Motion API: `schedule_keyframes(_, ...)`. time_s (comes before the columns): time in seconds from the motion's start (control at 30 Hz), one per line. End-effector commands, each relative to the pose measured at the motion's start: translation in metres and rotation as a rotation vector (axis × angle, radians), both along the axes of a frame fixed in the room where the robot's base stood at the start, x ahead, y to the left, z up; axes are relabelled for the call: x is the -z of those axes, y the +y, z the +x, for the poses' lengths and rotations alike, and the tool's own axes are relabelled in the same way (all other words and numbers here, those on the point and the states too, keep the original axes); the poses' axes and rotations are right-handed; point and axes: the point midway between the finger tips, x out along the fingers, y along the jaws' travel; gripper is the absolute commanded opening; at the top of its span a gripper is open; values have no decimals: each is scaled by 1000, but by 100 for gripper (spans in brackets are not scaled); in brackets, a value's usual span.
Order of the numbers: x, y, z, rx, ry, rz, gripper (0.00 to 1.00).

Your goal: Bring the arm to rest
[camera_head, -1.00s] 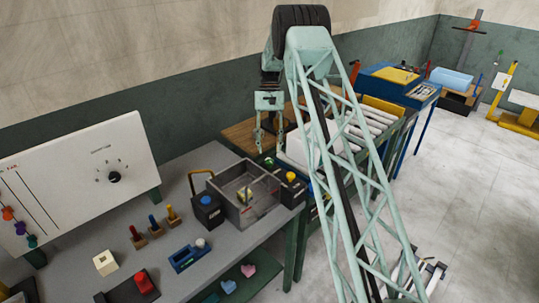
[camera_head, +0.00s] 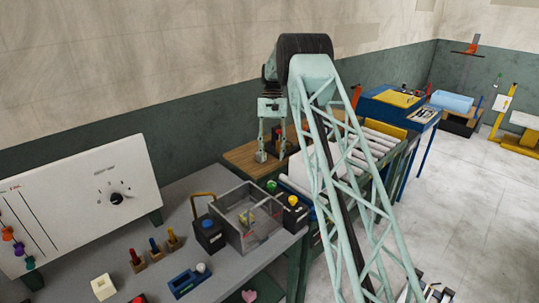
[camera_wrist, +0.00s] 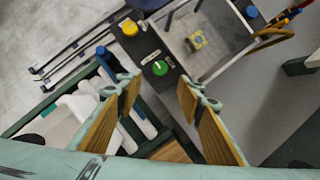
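My arm is the pale green lattice boom with a black cylinder at its top in the head view. My gripper (camera_head: 271,157) hangs from its end, pointing down, above or in front of the wooden tabletop (camera_head: 240,157). Its two fingers stand apart with nothing between them. In the wrist view my gripper (camera_wrist: 158,88) is open, with tan finger pads and an empty gap. Beyond the gap are a green button (camera_wrist: 160,68) and a yellow button (camera_wrist: 130,28). The gripper touches nothing that I can see.
A clear-walled box (camera_head: 248,218) stands on the grey bench (camera_head: 225,268) beside a dark blue block with a handle (camera_head: 209,234). A white dial panel (camera_head: 85,195) stands at the left. A roller conveyor (camera_head: 368,143) runs behind my boom. Open floor (camera_head: 480,200) lies at the right.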

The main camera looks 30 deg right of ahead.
Motion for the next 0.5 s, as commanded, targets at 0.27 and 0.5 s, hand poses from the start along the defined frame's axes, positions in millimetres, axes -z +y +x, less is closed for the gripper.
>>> schedule_keyframes(0.27,0,0,0,0,0,0,34)
schedule_keyframes(0.5,-12,5,-2,-7,-11,-4,34)
